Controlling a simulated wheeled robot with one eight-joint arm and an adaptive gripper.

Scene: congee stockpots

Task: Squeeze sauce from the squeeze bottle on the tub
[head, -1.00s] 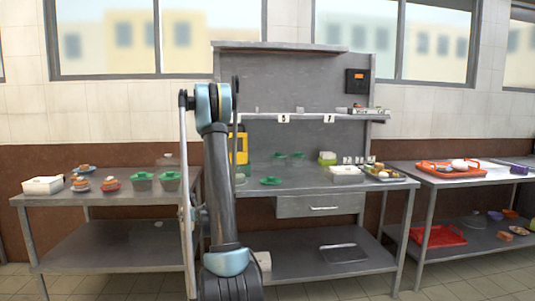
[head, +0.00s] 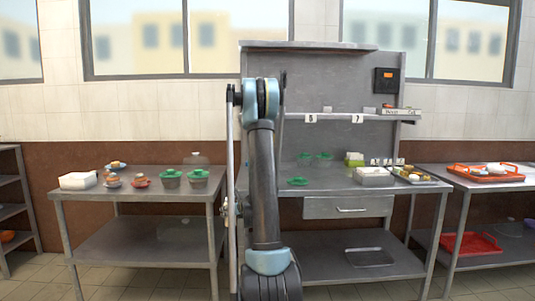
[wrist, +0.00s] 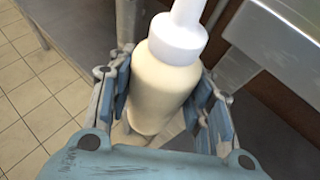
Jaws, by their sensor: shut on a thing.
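A cream squeeze bottle (wrist: 155,92) with a white cap and nozzle (wrist: 180,38) fills the middle of the wrist view. My gripper (wrist: 163,98) is shut around its body, with blue-grey fingers on both sides. The bottle is tilted in the picture, and its lower end is partly hidden. Two dark tubs with green tops, the left tub (head: 170,179) and the right tub (head: 198,179), stand on the left table. I cannot tell which tub the task means. The tubs do not show in the wrist view. The gripper and bottle are not visible in the head view.
The left table (head: 140,191) also holds a white box (head: 77,180) and small plates of food. The middle workbench (head: 330,185) carries green items and a tray. Red trays (head: 487,173) are at right. A shelf rack (head: 12,190) stands far left. Tiled floor lies in front.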

